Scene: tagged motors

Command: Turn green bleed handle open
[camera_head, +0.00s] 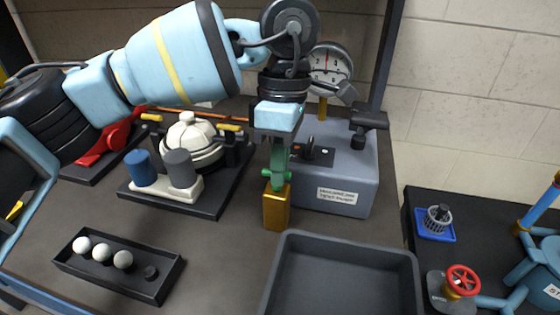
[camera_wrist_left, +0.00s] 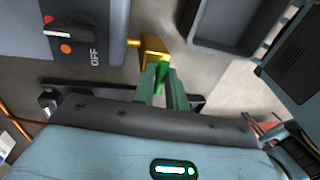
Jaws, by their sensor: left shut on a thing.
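A gold-coloured valve block (camera_head: 277,211) stands at the front left of the grey motor box (camera_head: 345,175). The green bleed handle (camera_head: 267,173) sits on top of it, mostly hidden by my fingers. My left gripper (camera_head: 279,178) reaches down from above and is shut on the handle. In the left wrist view the bright green handle (camera_wrist_left: 162,76) shows between the two darker green fingers of my left gripper (camera_wrist_left: 161,73), beside the gold block (camera_wrist_left: 153,47). The handle's exact angle is hard to tell. My right gripper is not in view.
The box carries a gauge (camera_head: 330,68) and a black switch, marked OFF in the wrist view (camera_wrist_left: 70,31). An empty grey tray (camera_head: 345,244) lies in front. A dark tray with white balls (camera_head: 78,262) is front left. A white-lidded pot (camera_head: 192,140) stands left of my gripper.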

